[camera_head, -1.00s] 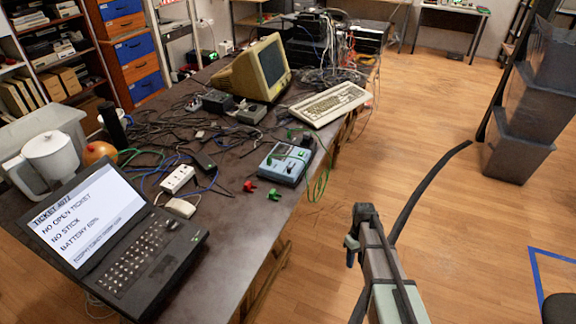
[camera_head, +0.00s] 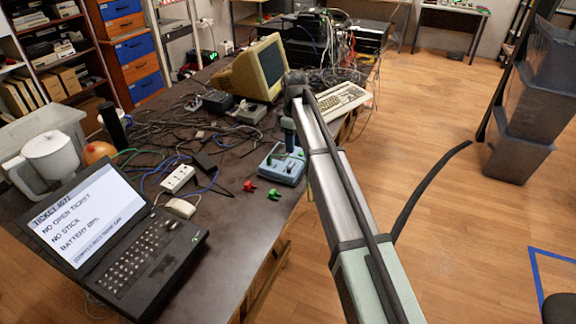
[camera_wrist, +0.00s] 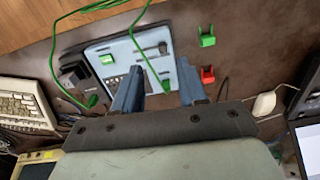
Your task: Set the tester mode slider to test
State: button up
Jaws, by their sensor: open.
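The light blue tester (camera_head: 284,168) lies near the table's right edge in the head view, partly hidden by my arm. In the wrist view the tester (camera_wrist: 120,50) shows a green button, a dark knob-like part and small dark slots with grey parts on its face. I cannot tell which is the mode slider or where it is set. My gripper (camera_wrist: 160,82) is open over the tester, its two blue fingers apart with nothing visible held between them. In the head view my gripper (camera_head: 289,138) points down above the tester; whether it touches is unclear.
A beige keyboard (camera_head: 343,99), a monitor (camera_head: 252,68), a laptop (camera_head: 130,260), a white power strip (camera_head: 177,179) and tangled cables share the table.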

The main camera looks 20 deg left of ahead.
aim_at(288, 168)
jog(key=shift+n, duration=0.3)
jog(key=f, duration=0.3)
jog(key=a+f, duration=0.1)
jog(key=f, duration=0.3)
jog(key=a+f, duration=0.1)
jog(key=f, duration=0.2)
jog(key=shift+s+f, duration=0.15)
jog(key=shift+f, duration=0.25)
jog(key=shift+c, duration=0.4)
grip_shut()
